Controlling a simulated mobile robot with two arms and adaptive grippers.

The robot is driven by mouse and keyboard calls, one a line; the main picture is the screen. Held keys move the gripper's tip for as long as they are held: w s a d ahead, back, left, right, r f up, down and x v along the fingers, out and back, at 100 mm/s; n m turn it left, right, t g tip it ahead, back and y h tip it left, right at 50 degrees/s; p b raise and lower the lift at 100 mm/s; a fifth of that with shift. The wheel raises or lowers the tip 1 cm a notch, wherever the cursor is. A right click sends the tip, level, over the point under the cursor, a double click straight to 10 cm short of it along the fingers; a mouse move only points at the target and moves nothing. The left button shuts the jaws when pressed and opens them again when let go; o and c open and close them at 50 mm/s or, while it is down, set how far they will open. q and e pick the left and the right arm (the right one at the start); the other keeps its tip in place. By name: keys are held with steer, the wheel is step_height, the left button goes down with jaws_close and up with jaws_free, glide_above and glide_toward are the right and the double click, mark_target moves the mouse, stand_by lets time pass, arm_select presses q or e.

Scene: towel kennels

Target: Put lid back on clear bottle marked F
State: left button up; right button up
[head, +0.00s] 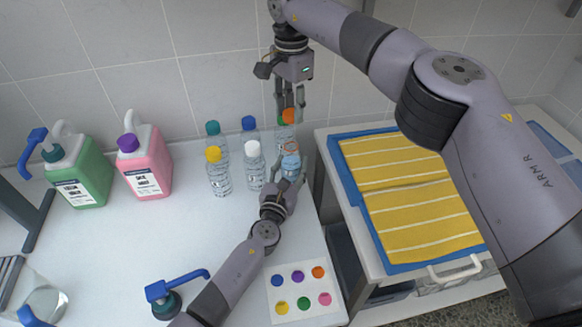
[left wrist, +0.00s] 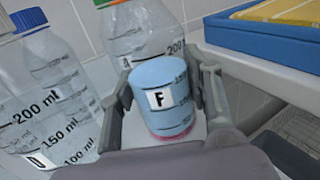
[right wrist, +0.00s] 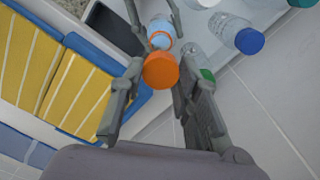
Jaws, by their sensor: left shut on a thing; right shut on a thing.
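The clear bottle marked F (head: 290,163), with light blue contents, stands at the right end of the bottle group. In the left wrist view its F label (left wrist: 161,99) faces the camera. My left gripper (head: 283,182) is shut around it. My right gripper (head: 288,106) is shut on an orange lid (head: 288,117), held above the bottle and apart from it. In the right wrist view the orange lid (right wrist: 160,70) sits between the fingers, with bottle F (right wrist: 161,28) just beyond it and partly covered.
Several capped bottles stand close on the left, including a yellow-capped (head: 214,154), a white-capped (head: 253,149) and a blue-capped one (head: 249,124). A green-capped bottle (right wrist: 207,74) is right behind. A blue tray with yellow towels (head: 415,200) is right.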

arm_select(q)
jaws_close()
arm_select(e)
glide_above(292, 141)
steer(key=shift+f, duration=2.45)
steer(key=shift+f, duration=0.9)
steer(key=shift+f, duration=0.55)
